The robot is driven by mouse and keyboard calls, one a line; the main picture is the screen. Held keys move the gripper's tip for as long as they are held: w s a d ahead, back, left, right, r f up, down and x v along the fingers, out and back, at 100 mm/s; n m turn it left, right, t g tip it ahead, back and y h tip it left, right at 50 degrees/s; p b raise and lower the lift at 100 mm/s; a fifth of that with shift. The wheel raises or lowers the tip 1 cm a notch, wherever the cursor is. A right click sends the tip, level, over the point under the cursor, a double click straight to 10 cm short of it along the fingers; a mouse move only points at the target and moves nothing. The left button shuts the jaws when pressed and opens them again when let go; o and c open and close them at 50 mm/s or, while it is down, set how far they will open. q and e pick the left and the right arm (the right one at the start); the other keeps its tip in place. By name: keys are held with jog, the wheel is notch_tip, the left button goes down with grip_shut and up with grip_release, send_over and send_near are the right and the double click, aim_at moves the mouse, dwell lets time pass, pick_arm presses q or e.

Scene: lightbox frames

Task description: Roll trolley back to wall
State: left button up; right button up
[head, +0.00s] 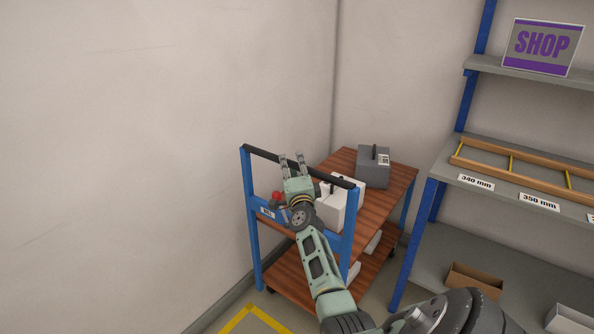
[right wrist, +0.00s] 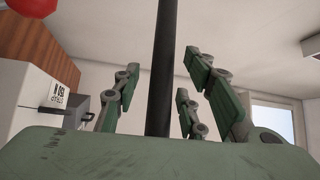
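The trolley has a blue frame (head: 249,205), a black handle bar (head: 262,154) and wooden shelves (head: 391,200). It stands in the corner by the left wall, its handle end facing me. My right gripper (head: 292,158) is at the handle bar. In the right wrist view the bar (right wrist: 162,65) runs between the spread fingers, with gaps on both sides, so the gripper looks open around it. A grey case (head: 372,168) and a white box (head: 331,210), partly hidden by my gripper, sit on the top shelf. My left gripper is out of view.
A shelf rack with blue posts (head: 425,230) stands close to the trolley's right, holding a ladder-like wooden frame (head: 530,172) and a SHOP sign (head: 543,46). Yellow floor tape (head: 240,318) lies in front of the trolley. A red round thing (head: 277,196) shows beside my gripper.

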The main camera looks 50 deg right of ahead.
jog(key=v, duration=1)
jog(key=shift+s+a, duration=0.15)
jog(key=shift+s, duration=0.2)
